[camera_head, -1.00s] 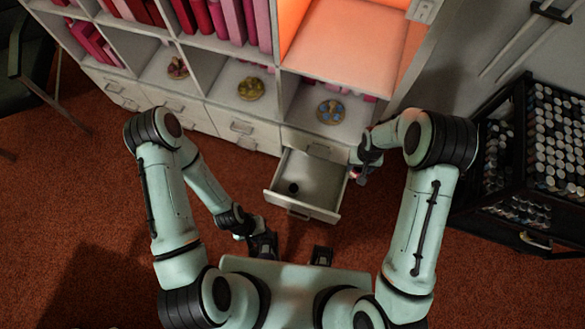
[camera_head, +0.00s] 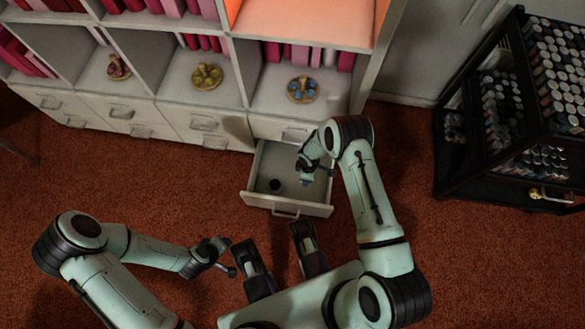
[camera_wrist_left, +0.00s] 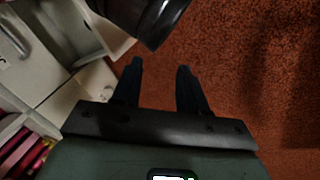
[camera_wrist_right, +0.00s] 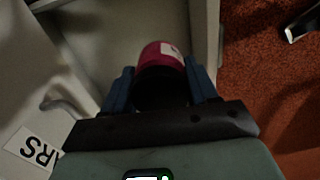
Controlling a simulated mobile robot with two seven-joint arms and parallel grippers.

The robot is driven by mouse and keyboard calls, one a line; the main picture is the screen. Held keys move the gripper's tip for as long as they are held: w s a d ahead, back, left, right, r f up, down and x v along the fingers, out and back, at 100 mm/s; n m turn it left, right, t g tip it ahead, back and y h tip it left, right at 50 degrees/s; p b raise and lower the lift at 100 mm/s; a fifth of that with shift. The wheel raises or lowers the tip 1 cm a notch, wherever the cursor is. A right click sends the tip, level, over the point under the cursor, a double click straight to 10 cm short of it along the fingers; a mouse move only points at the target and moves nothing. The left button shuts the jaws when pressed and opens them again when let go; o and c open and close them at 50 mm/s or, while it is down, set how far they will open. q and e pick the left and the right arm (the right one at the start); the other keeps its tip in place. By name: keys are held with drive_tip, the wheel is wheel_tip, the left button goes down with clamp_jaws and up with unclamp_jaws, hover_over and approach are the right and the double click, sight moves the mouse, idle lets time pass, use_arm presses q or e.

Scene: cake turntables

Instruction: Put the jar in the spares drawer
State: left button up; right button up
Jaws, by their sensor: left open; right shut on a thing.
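My right gripper (camera_head: 305,182) is over the open drawer (camera_head: 287,206), near its right side. In the right wrist view the right gripper (camera_wrist_right: 163,85) is shut on the jar (camera_wrist_right: 155,52), which is deep magenta with a white label patch and a dark near part. Light drawer walls show around and beyond the jar; I cannot tell whether it touches the drawer floor. In the head view the jar is mostly hidden by the gripper. My left gripper (camera_head: 230,268) is open and empty, low over the carpet left of the drawer; its fingers (camera_wrist_left: 160,75) stand apart in the left wrist view.
A white shelf unit (camera_head: 245,118) with closed drawers stands behind, bearing round trays of small items. A black rack of many bottles (camera_head: 446,185) stands at right. A partial label (camera_wrist_right: 32,148) shows on a nearby front.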

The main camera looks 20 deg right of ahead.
drive_tip(key=shift+f+b, duration=3.85)
drive_tip(key=shift+f, duration=6.75)
use_arm(q)
drive_tip(key=s+a+f+n+g, duration=0.1)
drive_tip(key=s+a+f+g, duration=0.2)
drive_tip(key=s+f, duration=0.7)
drive_tip(key=shift+s+f+g, duration=0.15)
drive_tip(key=shift+f+g, duration=0.35)
use_arm(e)
drive_tip(key=o, duration=1.2)
drive_tip(key=shift+f, duration=0.1)
